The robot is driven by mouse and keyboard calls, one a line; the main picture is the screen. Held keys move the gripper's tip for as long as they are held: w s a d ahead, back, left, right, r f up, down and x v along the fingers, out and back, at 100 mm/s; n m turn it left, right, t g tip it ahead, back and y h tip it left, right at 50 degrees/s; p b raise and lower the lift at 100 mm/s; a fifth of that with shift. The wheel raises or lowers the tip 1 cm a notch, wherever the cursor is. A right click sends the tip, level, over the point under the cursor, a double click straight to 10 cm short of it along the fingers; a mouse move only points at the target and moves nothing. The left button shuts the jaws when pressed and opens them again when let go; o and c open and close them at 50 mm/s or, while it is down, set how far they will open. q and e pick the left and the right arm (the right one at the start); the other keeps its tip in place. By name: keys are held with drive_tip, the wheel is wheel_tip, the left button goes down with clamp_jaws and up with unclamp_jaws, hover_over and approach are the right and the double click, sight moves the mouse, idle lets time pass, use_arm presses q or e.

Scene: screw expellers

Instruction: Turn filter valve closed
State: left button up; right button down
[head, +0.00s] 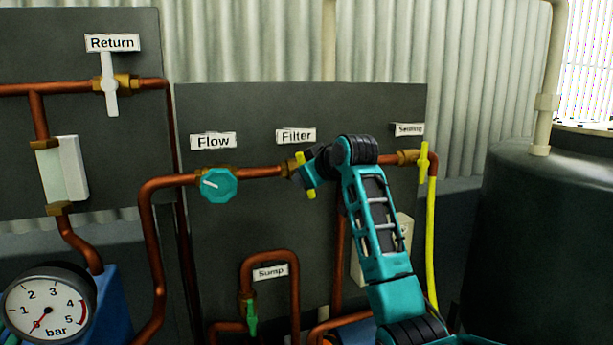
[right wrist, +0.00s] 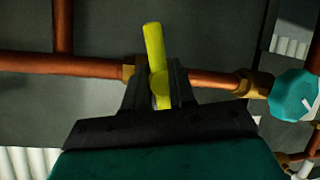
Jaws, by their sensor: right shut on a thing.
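The filter valve's yellow handle (head: 300,160) sits on the copper pipe below the "Filter" label (head: 296,136). It stands near upright, slightly tilted, across the pipe. My right gripper (head: 307,177) reaches it from the right and hides part of the valve. In the right wrist view, the yellow handle (right wrist: 154,48) lies between the two dark fingers of my right gripper (right wrist: 158,90), which is shut on it. The handle crosses the copper pipe there too. My left gripper is not in view.
A teal flow knob (head: 219,185) is left of the filter valve. A yellow settling valve handle (head: 423,163) is to the right. A green sump handle (head: 252,318) is below. A pressure gauge (head: 47,306) is lower left. A dark tank (head: 545,230) stands at the right.

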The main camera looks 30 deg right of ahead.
drive_tip(key=shift+f+m+t+y, duration=0.15)
drive_tip(key=shift+m+t+y, duration=0.15)
drive_tip(key=shift+m+y, duration=0.6)
drive_tip(key=shift+a, duration=0.1)
drive_tip(key=c, duration=1.1)
unclamp_jaws()
drive_tip(key=shift+c, duration=0.2)
drive_tip(key=shift+o, duration=0.5)
drive_tip(key=shift+r, duration=0.25)
